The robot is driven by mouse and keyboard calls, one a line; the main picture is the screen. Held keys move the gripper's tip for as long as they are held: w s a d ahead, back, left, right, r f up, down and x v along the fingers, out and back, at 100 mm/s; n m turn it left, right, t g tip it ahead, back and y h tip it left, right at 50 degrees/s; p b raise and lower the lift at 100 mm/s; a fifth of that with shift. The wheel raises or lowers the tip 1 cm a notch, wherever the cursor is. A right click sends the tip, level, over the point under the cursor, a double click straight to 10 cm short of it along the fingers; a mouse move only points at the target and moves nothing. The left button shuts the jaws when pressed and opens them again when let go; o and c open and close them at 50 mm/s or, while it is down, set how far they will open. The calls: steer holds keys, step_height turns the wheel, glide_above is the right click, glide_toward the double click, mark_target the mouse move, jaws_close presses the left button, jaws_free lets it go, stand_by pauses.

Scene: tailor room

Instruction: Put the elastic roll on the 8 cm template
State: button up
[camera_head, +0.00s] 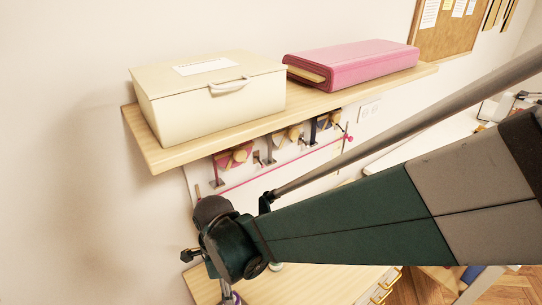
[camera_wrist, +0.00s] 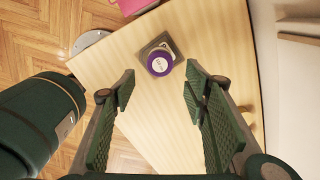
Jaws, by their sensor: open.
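In the wrist view a short round roll (camera_wrist: 159,64), with a white labelled face and a purple rim, looks like the elastic roll. It overlaps a grey square piece (camera_wrist: 146,48) on the pale wooden top (camera_wrist: 112,46). I cannot tell whether it rests fully on that piece, nor read any size marking. My gripper (camera_wrist: 159,86) is open and empty, its green pads apart, with the roll just beyond the fingertips and between their lines. In the head view my arm hides most of the worktop, and a small purple bit (camera_head: 236,298) shows at the bottom edge.
A wall shelf (camera_head: 158,157) holds a cream box (camera_head: 215,108) and a pink fabric bolt (camera_head: 360,65). Several small items hang below it near a pink rod (camera_head: 270,176).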

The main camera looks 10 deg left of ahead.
steer(key=shift+r, duration=0.75)
stand_by(0.3)
steer(key=w+d+r+n+t, duration=0.1)
steer(key=w+d+r+n, duration=0.2)
steer(key=d, duration=0.4)
steer(key=w+d+r+n+t+y, duration=0.1)
steer(key=w+d+r+n, duration=0.1)
steer(key=d+r, duration=0.35)
steer(key=w+d+r+n+t, duration=0.1)
steer(key=w+d+r+n, duration=0.15)
steer(key=d, duration=0.55)
steer(key=s+d+r+n+t, duration=0.1)
steer(key=d+r+n+t, duration=0.1)
steer(key=d, duration=0.8)
steer(key=s+d+r+n+t+h, duration=0.1)
steer(key=d+r+n, duration=0.3)
steer(key=d, duration=0.6)
steer(key=shift+s+d+n+t, duration=0.3)
steer(key=shift+s+n+t, duration=0.15)
steer(key=shift+s+t, duration=0.25)
steer(key=shift+r, duration=0.1)
